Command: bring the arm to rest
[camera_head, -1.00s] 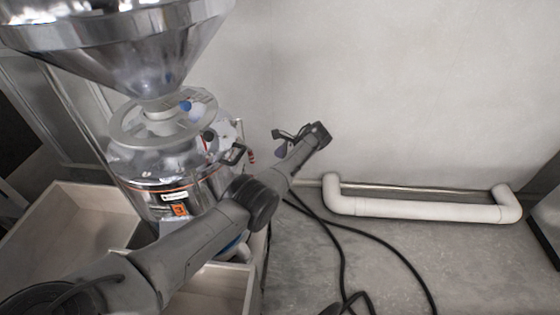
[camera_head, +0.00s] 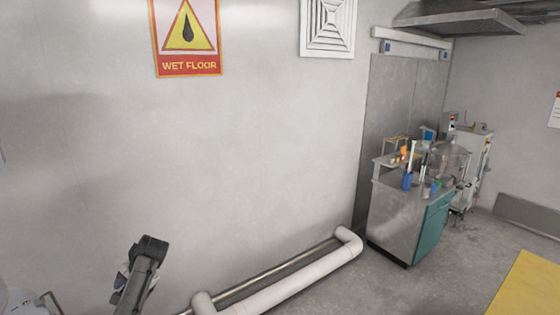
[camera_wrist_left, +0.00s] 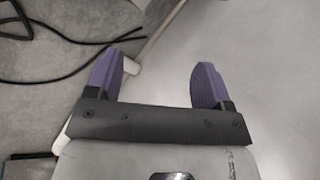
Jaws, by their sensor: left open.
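My left arm's end (camera_head: 143,268) stands up from the bottom edge in the head view, left of centre, in front of the pale wall. In the left wrist view my left gripper (camera_wrist_left: 157,78) is open. Its two purple fingers stand wide apart with nothing between them. In the head view the fingers are mostly hidden behind the wrist. A sliver of the shiny grinder (camera_head: 18,302) shows in the bottom left corner; the rest of it is out of frame. My right gripper is in neither view.
A white pipe (camera_head: 290,284) runs low along the wall. A metal cabinet (camera_head: 398,222) with a teal front and lab items on top stands at right. A yellow surface (camera_head: 528,288) fills the bottom right corner. Black cables (camera_wrist_left: 52,75) lie on the grey floor in the wrist view.

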